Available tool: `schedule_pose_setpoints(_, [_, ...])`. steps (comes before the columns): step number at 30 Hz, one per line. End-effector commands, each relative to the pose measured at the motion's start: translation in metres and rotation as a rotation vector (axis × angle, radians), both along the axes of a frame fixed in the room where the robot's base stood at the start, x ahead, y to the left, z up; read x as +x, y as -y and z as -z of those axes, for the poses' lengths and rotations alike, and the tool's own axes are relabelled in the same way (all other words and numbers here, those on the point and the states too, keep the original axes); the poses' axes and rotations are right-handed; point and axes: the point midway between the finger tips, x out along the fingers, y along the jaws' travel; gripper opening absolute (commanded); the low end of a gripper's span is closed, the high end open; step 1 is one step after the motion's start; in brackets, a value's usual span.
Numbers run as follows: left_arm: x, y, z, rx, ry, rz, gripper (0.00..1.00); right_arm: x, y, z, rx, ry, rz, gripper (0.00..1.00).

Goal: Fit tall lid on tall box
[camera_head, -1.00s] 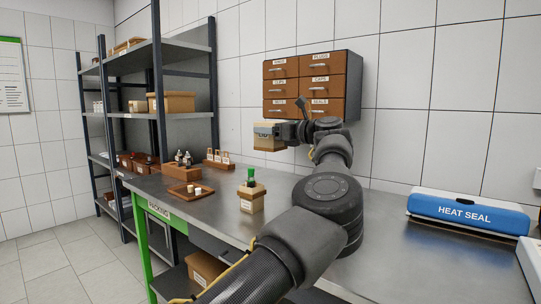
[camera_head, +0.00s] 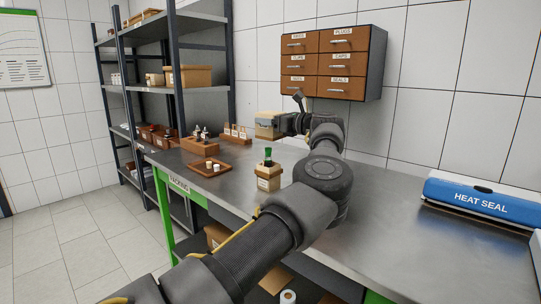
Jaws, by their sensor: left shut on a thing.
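The tall box (camera_head: 268,181) is a tan carton with a pale label. It stands upright and open on the metal bench, with a green-capped bottle (camera_head: 267,155) sticking up out of it. My left gripper (camera_head: 283,124) is shut on the tall lid (camera_head: 267,127), a tan cap-like piece. The lid is held in the air above and behind the box, apart from it. The gripper's fingers partly cover the lid's right side. My right gripper is not in view.
A brown tray with small white pieces (camera_head: 208,168) lies left of the box. Wooden holders (camera_head: 236,134) stand behind it. Brown drawers (camera_head: 330,62) hang on the wall. A blue heat sealer (camera_head: 478,196) sits at right; the bench between is clear.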

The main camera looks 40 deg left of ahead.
Motion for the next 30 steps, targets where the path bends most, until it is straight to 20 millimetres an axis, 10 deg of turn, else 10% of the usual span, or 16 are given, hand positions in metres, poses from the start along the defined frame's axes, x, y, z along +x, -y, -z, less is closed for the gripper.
schedule_pose_setpoints(5, [0.000,-0.014,0.015,0.003,0.001,0.051,0.47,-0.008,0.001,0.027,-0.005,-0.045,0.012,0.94])
schedule_pose_setpoints(30, [0.004,-0.014,0.088,0.002,0.000,0.070,0.47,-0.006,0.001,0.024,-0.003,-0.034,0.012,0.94])
